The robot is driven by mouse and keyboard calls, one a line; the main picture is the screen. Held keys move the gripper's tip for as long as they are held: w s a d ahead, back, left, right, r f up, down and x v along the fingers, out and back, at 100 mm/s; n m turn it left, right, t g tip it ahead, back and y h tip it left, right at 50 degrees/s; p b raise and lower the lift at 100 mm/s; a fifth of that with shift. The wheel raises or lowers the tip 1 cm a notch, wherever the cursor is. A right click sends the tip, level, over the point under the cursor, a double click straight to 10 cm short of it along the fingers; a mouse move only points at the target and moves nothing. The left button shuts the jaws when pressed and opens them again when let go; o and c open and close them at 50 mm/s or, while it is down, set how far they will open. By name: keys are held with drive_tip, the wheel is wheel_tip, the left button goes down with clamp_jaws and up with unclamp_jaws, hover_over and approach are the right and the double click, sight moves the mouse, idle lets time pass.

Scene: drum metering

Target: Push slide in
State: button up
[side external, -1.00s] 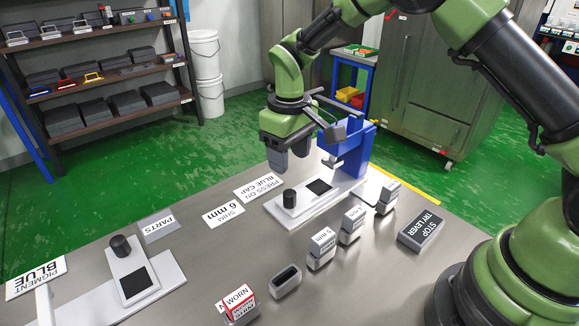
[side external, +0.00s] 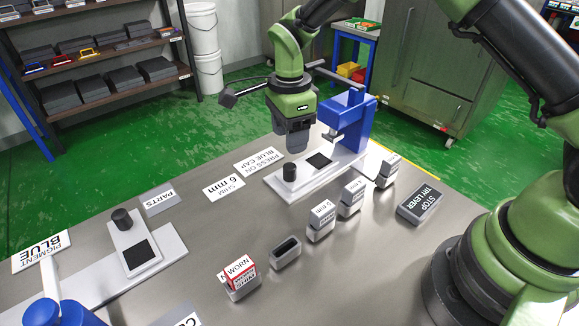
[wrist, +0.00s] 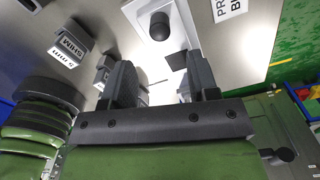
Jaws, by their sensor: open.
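A black knob (side external: 290,172) stands upright on the white slide plate (side external: 277,187) of the blue press (side external: 354,128). A black square pad (side external: 319,160) lies beside the knob, nearer the press. My gripper (side external: 297,148) points down above and just behind the knob, apart from it. In the wrist view the open jaws (wrist: 160,84) are empty, and the knob (wrist: 159,27) shows beyond the fingertips. How far the slide sits under the press cannot be told.
Several labelled shim blocks (side external: 321,220) stand in a row in front of the press. A second white plate with a knob (side external: 122,219) is at left. A blue object (side external: 78,314) shows at the lower left edge.

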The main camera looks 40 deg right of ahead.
sight(290, 166)
wheel_tip(290, 166, down, 9)
drive_tip(key=shift+r, duration=0.2)
